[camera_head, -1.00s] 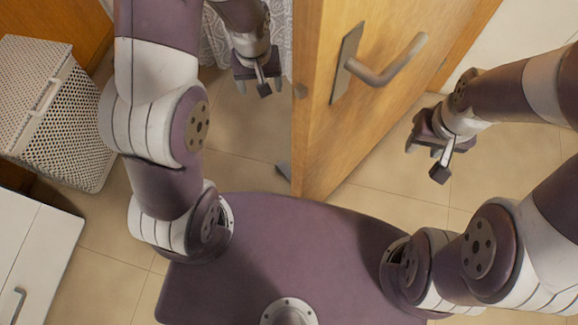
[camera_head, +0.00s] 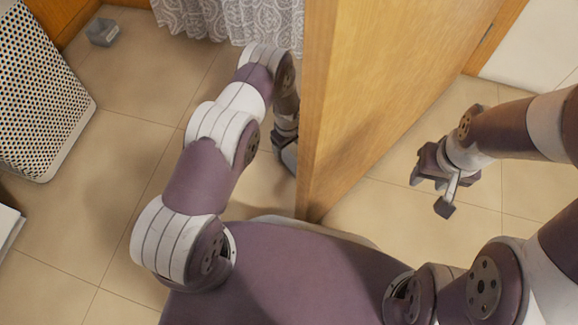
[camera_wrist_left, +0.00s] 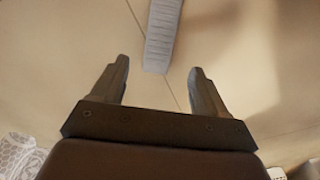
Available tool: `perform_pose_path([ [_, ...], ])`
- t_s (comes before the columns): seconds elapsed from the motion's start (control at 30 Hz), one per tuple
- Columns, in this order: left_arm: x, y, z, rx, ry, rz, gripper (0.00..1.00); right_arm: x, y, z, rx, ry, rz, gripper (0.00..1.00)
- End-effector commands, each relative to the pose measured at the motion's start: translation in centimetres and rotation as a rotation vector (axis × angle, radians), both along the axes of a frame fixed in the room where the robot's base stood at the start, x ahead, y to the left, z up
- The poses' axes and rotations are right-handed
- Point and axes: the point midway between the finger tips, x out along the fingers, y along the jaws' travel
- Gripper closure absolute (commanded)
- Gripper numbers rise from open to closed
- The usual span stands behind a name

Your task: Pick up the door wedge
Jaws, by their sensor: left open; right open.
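The door wedge (camera_wrist_left: 163,35) is a grey, ribbed strip on the floor in the left wrist view, at the top centre. A grey piece that looks like it (camera_head: 290,158) shows in the head view by the lower door edge. My left gripper (camera_wrist_left: 158,66) is open, with its two fingers apart and nothing between them. The wedge's near end lies just beyond and between the fingertips. In the head view my left gripper (camera_head: 286,138) is low beside the door, its fingers mostly hidden. My right gripper (camera_head: 431,191) is open and empty, right of the door.
The wooden door (camera_head: 365,100) stands between my two arms. A patterned curtain (camera_head: 225,17) hangs behind the left arm. A perforated white hamper (camera_head: 38,95) stands at the left, and a small grey box (camera_head: 103,32) lies on the floor. The tiled floor between hamper and left arm is clear.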

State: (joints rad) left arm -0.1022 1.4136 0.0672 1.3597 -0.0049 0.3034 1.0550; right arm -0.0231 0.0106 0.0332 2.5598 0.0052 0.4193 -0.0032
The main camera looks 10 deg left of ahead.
Motion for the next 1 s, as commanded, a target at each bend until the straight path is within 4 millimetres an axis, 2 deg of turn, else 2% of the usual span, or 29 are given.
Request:
perform_pose_path([
  [0.03, 0.0, 0.0, -1.6, 0.001, 0.001, 0.000, 0.26, 0.0, 0.0, -1.3, 0.000, 0.000, 0.000, 0.57],
  [0.23, 0.0, -0.1, -3.2, 0.000, 0.000, -0.001, 0.26, 0.0, 0.0, -2.5, 0.000, 0.000, 0.000, 0.57],
  [0.4, -0.1, -0.4, -6.7, 0.000, 0.001, -0.002, 0.26, 0.0, 0.0, -5.9, 0.000, 0.000, 0.000, 0.57],
  [0.47, 0.0, -0.3, -7.5, 0.000, 0.001, -0.002, 0.26, 0.0, 0.0, -6.5, 0.000, 0.001, 0.000, 0.57],
  [0.7, 0.0, -0.3, -7.4, 0.000, 0.000, -0.002, 0.26, 0.0, 0.0, -6.2, 0.000, 0.000, 0.000, 0.57],
  [0.77, 0.0, -0.3, -7.4, 0.000, 0.000, -0.002, 0.42, 0.0, 0.0, -6.2, 0.000, 0.000, 0.000, 0.57],
  [0.9, 0.0, -0.3, -7.4, 0.000, 0.000, -0.002, 0.87, 0.0, 0.0, -6.2, 0.000, 0.000, 0.000, 0.57],
  [1.0, 0.0, -0.3, -7.4, 0.000, 0.000, -0.002, 0.88, 0.0, 0.0, -6.2, 0.000, 0.000, 0.000, 0.57],
])
